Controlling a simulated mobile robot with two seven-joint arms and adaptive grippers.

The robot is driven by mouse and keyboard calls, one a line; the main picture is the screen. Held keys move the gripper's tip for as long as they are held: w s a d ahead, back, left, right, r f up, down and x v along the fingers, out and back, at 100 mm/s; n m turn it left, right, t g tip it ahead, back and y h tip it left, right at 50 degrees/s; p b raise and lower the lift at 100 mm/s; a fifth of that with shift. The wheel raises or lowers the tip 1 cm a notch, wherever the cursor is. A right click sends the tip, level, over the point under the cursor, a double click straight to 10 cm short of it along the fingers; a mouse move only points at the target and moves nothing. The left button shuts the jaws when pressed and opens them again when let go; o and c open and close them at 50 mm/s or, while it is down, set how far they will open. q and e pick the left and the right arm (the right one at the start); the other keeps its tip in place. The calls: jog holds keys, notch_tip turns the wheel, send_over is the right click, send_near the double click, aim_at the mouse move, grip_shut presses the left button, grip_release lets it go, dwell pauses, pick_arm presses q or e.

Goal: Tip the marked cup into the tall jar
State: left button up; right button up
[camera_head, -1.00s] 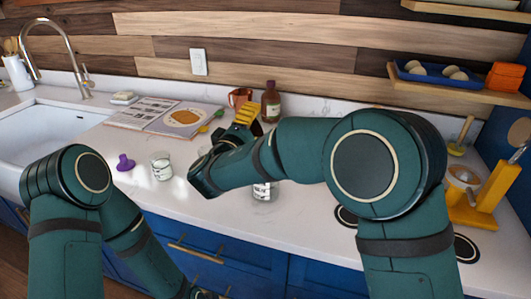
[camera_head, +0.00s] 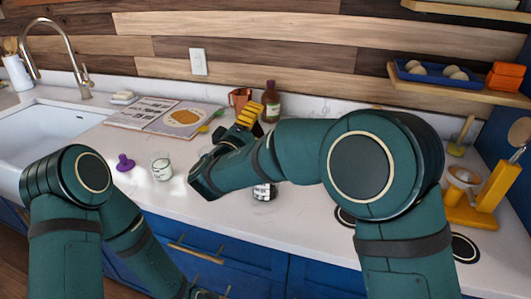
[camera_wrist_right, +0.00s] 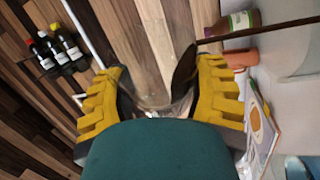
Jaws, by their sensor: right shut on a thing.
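My right gripper (camera_head: 247,116) is shut on a clear glass cup. The cup (camera_wrist_right: 153,92) shows between the yellow fingers in the right wrist view; its mark cannot be made out. A dark oval (camera_wrist_right: 185,66) shows by its mouth; I cannot tell if it is contents. In the head view my forearm mostly hides the cup. A glass jar with a white label (camera_head: 264,192) stands below my right forearm, its top hidden and its lower part dark. Another labelled glass (camera_head: 161,168) stands left of it. I cannot tell which is the tall jar. My left gripper's fingers are out of view.
A purple item (camera_head: 125,162) stands left of the glass. An open book (camera_head: 165,117), a copper mug (camera_head: 239,97) and a brown bottle (camera_head: 270,103) are at the back. A yellow stand (camera_head: 485,195) is at right. The front counter between sink and jar is mostly clear.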

jog(key=shift+s+d+r+m+h, duration=0.15)
jog(key=shift+s+r+m+h, duration=0.1)
jog(key=shift+m, duration=0.4)
jog(key=shift+s+d+r+m+h, duration=0.1)
jog(key=shift+m+h, duration=0.15)
jog(key=shift+m, duration=0.4)
dwell(0.4)
jog(key=shift+f+m, duration=0.15)
jog(key=shift+m, duration=0.15)
